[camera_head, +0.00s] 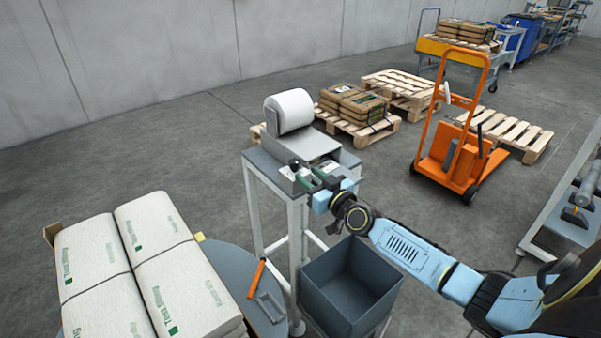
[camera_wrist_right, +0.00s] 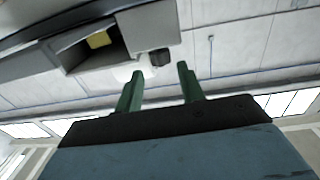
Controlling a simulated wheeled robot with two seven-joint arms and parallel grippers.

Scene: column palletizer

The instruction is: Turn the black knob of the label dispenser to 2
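The grey label dispenser (camera_head: 318,147) stands on a small stand and carries a large white roll (camera_head: 291,110). Its black knob (camera_head: 294,164) is small on the front; the wrist view shows the knob (camera_wrist_right: 160,57) from below, beside a white patch (camera_wrist_right: 128,73). The knob's setting cannot be read. My right gripper (camera_head: 312,175) is at the dispenser's front. Its green fingers (camera_wrist_right: 160,80) are apart with nothing between them, and the knob appears just beyond the fingertips, not clearly touched. My left gripper is not in view.
A grey bin (camera_head: 350,285) stands below my right arm. White sacks (camera_head: 140,265) and an orange-handled tool (camera_head: 257,278) are at the lower left. An orange cart (camera_head: 462,150) and wooden pallets (camera_head: 520,133) are behind. A dark opening with something yellow (camera_wrist_right: 98,40) shows beside the knob.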

